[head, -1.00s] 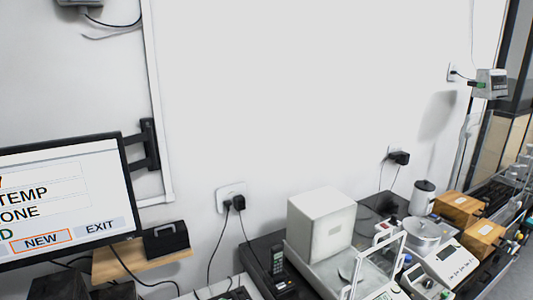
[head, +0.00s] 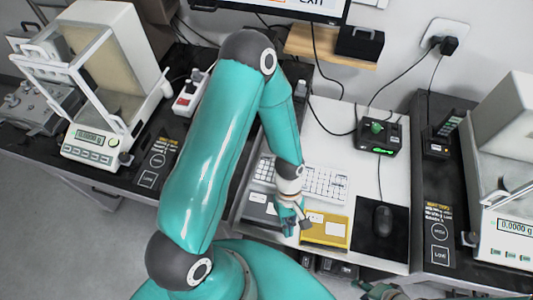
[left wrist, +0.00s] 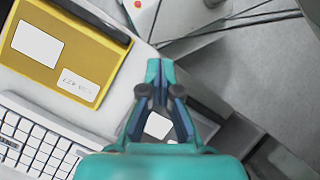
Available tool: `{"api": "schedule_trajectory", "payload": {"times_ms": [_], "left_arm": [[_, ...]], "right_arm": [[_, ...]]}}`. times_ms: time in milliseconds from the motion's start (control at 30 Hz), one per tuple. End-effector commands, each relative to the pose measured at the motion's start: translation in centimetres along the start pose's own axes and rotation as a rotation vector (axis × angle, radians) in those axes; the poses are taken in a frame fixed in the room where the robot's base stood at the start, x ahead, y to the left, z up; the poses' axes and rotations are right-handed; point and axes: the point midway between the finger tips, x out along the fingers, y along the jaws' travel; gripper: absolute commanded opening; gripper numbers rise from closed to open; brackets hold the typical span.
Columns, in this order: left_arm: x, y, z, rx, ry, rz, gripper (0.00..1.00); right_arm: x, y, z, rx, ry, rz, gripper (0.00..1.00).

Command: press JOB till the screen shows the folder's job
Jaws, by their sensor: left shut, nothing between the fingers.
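The screen (head: 290,9) is at the top of the head view, mostly cut off; only its lower edge with part of EXIT shows. A yellow folder (head: 311,236) with white labels lies in front of the keyboard; it also shows in the left wrist view (left wrist: 88,57), its writing too small to read surely. My left gripper (head: 303,228) is over the folder's left side in the head view; in the left wrist view (left wrist: 153,64) its fingers are together and empty. My right gripper (head: 380,291) shows partly at the bottom edge. I cannot make out a JOB button.
A white keyboard (head: 324,183) lies behind the folder, a black mouse (head: 382,219) on a dark mat to its right. A black box with a green button (head: 377,137) stands behind. Balances stand at left (head: 95,140) and right (head: 505,235). Cables hang along the wall.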

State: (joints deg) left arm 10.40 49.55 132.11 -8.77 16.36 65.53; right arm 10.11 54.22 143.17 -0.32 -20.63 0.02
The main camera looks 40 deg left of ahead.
Motion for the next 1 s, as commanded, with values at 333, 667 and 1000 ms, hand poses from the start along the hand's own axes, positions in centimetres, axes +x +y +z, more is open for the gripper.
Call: {"api": "schedule_trajectory", "payload": {"times_ms": [333,667,1000], "left_arm": [[-11.4,2.2,-11.9,-0.738,0.215,0.031,0.00],[-22.3,0.9,-18.5,-0.933,0.357,0.328,0.00],[-22.6,0.5,-18.7,-0.941,0.358,0.343,0.00]], "right_arm": [[6.3,2.3,0.0,0.000,-0.001,0.000,0.40],[11.4,4.1,0.0,0.000,-0.001,0.000,0.40],[11.8,4.2,-0.1,0.000,0.000,0.000,0.40]]}}
